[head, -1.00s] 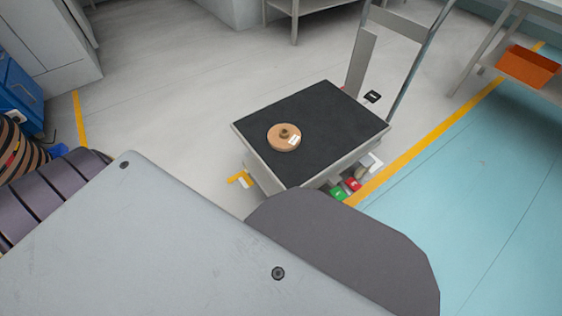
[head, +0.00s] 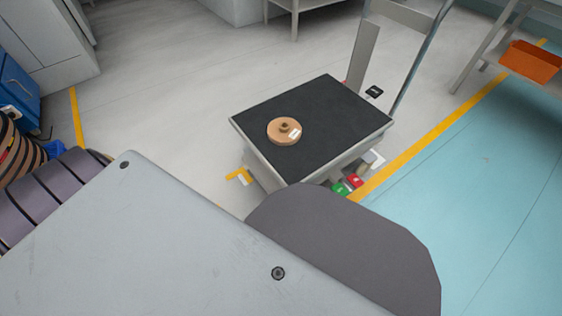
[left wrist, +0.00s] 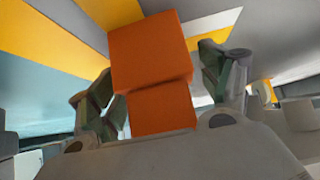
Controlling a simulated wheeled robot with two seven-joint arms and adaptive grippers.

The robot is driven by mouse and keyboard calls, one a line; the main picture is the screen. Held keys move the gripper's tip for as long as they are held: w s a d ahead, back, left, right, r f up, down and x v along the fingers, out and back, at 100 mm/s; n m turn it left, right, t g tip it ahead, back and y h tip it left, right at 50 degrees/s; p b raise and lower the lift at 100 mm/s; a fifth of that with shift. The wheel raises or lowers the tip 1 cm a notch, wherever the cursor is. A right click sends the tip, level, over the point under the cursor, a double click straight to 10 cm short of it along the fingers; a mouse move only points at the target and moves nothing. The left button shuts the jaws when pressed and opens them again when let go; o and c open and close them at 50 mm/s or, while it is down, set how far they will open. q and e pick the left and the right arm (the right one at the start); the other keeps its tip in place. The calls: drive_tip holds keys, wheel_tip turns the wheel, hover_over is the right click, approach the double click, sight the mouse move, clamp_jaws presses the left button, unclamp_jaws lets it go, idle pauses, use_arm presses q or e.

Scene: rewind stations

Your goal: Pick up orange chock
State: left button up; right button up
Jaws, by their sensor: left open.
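The orange chock (left wrist: 150,52) shows large in the left wrist view, a blocky piece with a wider upper part and a narrower lower part. My left gripper (left wrist: 158,72) is open, with one finger on each side of the chock. The chock stands between the fingers; whether either finger touches it I cannot tell. The head view shows neither the chock nor my grippers; a large grey part of my own body covers its lower part.
A cart with a black top (head: 335,105) carries a tan disc (head: 284,131). Small red (head: 355,180) and green (head: 340,188) items lie by its near right side. An orange bin (head: 530,62) sits on a shelf at right. Open floor lies left of the cart.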

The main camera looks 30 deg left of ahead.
idle(0.5)
use_arm(q)
drive_tip(key=shift+c, duration=1)
drive_tip(key=c, duration=1.1)
drive_tip(key=shift+r, duration=0.1)
drive_tip(key=shift+p+v, duration=0.85)
drive_tip(key=shift+v, duration=0.15)
drive_tip(key=shift+s+a+r+p, duration=0.8)
drive_tip(key=shift+s+r+p, duration=0.3)
drive_tip(key=shift+s, duration=0.85)
drive_tip(key=shift+s+a+r+p, duration=0.8)
drive_tip(key=shift+s+r+p, duration=0.25)
drive_tip(key=shift+s, duration=0.85)
drive_tip(key=shift+s+a+r+p, duration=0.8)
drive_tip(key=shift+s+r+p, duration=0.3)
drive_tip(key=shift+s, duration=0.85)
use_arm(e)
wheel_tip(320, 180, up, 9)
drive_tip(key=d+g+h, duration=0.1)
drive_tip(key=shift+s+d+g, duration=0.3)
drive_tip(key=shift+s+d, duration=0.05)
use_arm(q)
drive_tip(key=shift+f, duration=0.1)
